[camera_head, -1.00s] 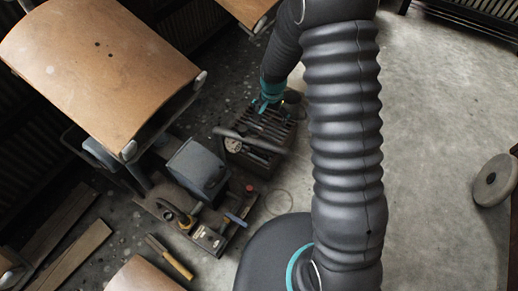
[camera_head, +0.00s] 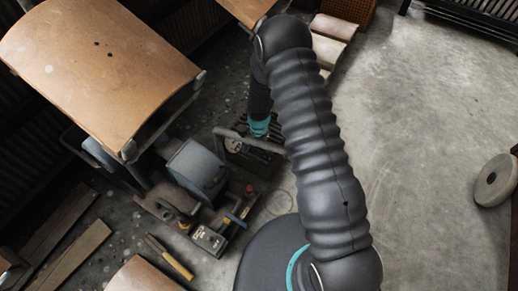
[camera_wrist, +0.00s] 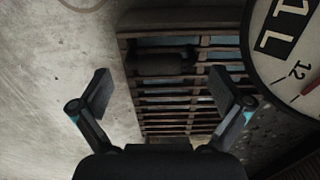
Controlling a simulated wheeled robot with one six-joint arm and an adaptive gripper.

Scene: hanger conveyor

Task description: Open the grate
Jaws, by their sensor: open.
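The grate (camera_wrist: 190,118) is a panel of parallel brown slats in a frame, in the middle of the wrist view. A dark cylindrical bar (camera_wrist: 160,64) lies across its upper part. In the head view part of the grate (camera_head: 275,140) shows beside the wrist, low on the floor near the gauge. My gripper (camera_wrist: 162,92) is open. Its two fingers stand apart over the grate's left edge and right part, with nothing between them held. Whether they touch the slats cannot be told. In the head view my forearm and wrist hide the fingers.
A round gauge (camera_wrist: 293,45) stands close at the right in the wrist view. In the head view a grey machine box (camera_head: 197,168) with valves is left of the grate, and wooden seat-like panels (camera_head: 100,70) are at the upper left. Open floor (camera_head: 430,120) lies right.

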